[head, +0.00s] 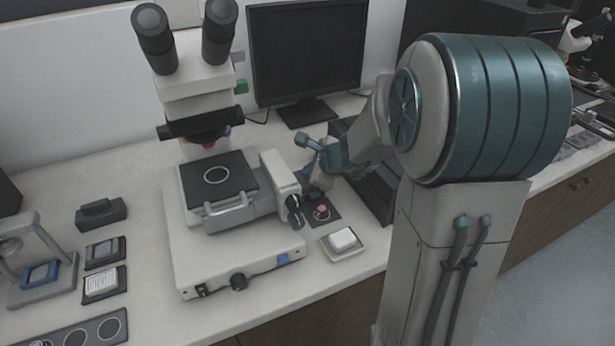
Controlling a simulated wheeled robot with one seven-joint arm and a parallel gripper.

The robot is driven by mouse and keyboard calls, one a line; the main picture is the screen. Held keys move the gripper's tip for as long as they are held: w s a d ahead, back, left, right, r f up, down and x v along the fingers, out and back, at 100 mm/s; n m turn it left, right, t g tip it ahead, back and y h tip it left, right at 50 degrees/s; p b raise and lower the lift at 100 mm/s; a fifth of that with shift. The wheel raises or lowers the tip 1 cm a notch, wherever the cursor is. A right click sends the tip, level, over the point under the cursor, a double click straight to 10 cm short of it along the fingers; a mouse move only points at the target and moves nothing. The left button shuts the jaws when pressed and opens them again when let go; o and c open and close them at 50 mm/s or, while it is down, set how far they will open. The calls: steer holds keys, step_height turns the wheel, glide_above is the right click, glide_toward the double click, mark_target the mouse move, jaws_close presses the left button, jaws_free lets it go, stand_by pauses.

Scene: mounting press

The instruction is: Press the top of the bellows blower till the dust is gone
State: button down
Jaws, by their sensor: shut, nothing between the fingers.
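A small reddish round thing (321,212), which looks like the bellows blower, stands on a dark mat (333,220) right of the microscope. My gripper (316,195) points down just above it, beside the microscope's focus knobs. It is shut, with nothing held. The fingertips are small and dark here, so I cannot tell whether they touch the blower's top. I cannot make out any dust.
The microscope (238,250) stands close on the left, its knobs (295,205) near my gripper. A white block (342,239) lies in a shallow dish (357,248) in front. A dark box (372,185) is at the right, a monitor (305,50) behind.

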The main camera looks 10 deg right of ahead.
steer(key=shift+f+b, duration=0.65)
stand_by(0.4)
stand_by(0.4)
steer(key=shift+r+p, duration=1.1)
steer(key=shift+r, duration=0.15)
steer(key=shift+r+p, duration=2.15)
steer(key=shift+r, duration=0.35)
